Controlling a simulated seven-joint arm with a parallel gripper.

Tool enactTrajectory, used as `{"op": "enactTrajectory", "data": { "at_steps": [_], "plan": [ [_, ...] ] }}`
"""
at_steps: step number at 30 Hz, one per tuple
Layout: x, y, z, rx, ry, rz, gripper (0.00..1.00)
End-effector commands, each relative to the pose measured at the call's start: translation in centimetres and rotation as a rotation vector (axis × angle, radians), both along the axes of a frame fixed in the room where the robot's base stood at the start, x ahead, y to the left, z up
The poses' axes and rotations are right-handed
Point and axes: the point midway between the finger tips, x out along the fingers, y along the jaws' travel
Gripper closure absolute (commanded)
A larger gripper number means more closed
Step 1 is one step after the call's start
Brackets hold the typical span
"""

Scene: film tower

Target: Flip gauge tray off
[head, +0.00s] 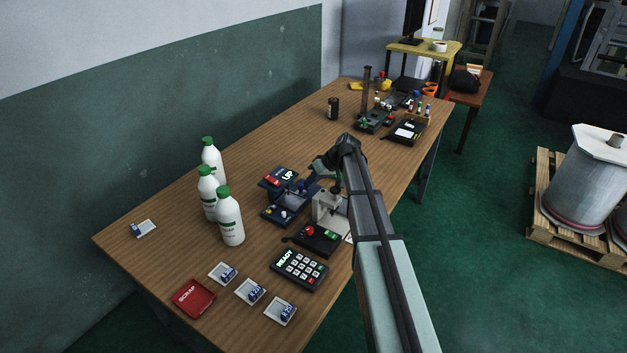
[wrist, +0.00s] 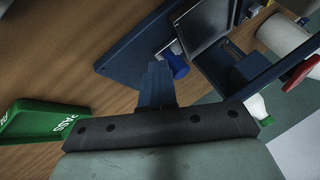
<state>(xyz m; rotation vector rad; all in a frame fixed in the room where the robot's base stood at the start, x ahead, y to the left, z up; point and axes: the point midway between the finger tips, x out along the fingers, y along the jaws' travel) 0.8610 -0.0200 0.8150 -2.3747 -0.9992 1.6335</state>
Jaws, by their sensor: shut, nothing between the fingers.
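A dark blue gauge-like device (head: 284,212) with small knobs stands mid-table in the head view, beside a small display (head: 278,178) reading "UP". I cannot tell for sure which part is the gauge tray. My gripper (head: 312,184) is low over the device's back right side, partly hidden by my arm. In the wrist view my gripper (wrist: 156,68) is shut and empty, its tips close to a blue round knob (wrist: 177,66) beside dark blue plates (wrist: 135,52). I cannot tell whether they touch.
A green "PASS" bin (wrist: 42,122) lies left in the wrist view. White bottles (head: 229,215) stand left of the device. A keypad (head: 300,270) reading "READY", a red scrap tray (head: 193,298) and small white trays (head: 280,311) are in front. The table's middle back is mostly clear.

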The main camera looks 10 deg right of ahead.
Motion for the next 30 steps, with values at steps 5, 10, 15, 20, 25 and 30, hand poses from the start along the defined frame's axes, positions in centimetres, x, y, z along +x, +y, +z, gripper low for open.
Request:
{"op": "enactTrajectory", "data": {
  "at_steps": [5, 10, 15, 20, 25, 30],
  "plan": [
    [-0.2, 0.1, -0.1, 0.003, 0.005, 0.005, 1.00],
    [0.3, -1.0, 0.0, 0.002, 0.005, 0.004, 1.00],
    [1.4, -3.7, 0.0, 0.001, 0.002, -0.001, 1.00],
    [0.5, -5.6, 2.6, 0.000, -0.001, 0.000, 1.00],
    [-0.1, -7.4, 5.1, 0.000, -0.002, -0.001, 1.00],
    [-0.5, -8.6, 6.9, 0.000, -0.001, 0.000, 1.00]
  ]
}}
